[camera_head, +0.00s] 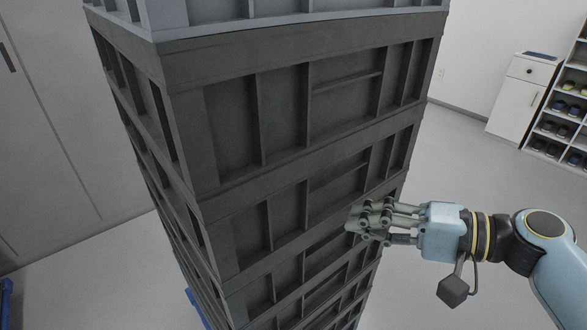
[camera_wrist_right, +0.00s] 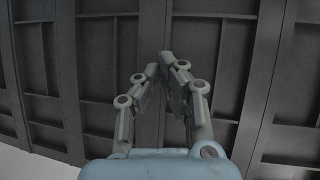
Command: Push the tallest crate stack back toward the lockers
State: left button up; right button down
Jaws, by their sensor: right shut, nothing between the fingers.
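A tall stack of dark grey ribbed crates (camera_head: 285,120) stands in the middle of the head view, with a lighter grey-blue crate (camera_head: 230,12) on top that the frame cuts off. My right gripper (camera_head: 358,222) is shut and empty, in front of the stack's right part at about mid-height. In the right wrist view the fingers (camera_wrist_right: 165,75) converge in front of the ribbed crate sides (camera_wrist_right: 225,60), which fill most of the picture. I cannot tell whether the fingertips touch the stack. My left gripper is out of view. Pale grey panels (camera_head: 50,120), possibly locker doors, show at the far left behind the stack.
A white cabinet (camera_head: 522,95) and a shelf of shoes (camera_head: 560,125) stand at the back right. Blue bits show on the floor by the stack's lower left and at the left edge. Grey floor (camera_head: 470,170) is clear to the right of the stack.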

jog(key=shift+w+a+b, duration=0.3)
jog(key=shift+w+a, duration=0.4)
jog(key=shift+w, duration=0.15)
jog(key=shift+w+a+b, duration=3.05)
jog(key=shift+w+a, duration=1.85)
jog(key=shift+w, duration=1.5)
jog(key=s+d, duration=0.2)
jog(key=d, duration=0.5)
jog(key=shift+d+p, duration=0.4)
jog(key=shift+p, duration=0.05)
jog(key=shift+f, duration=0.1)
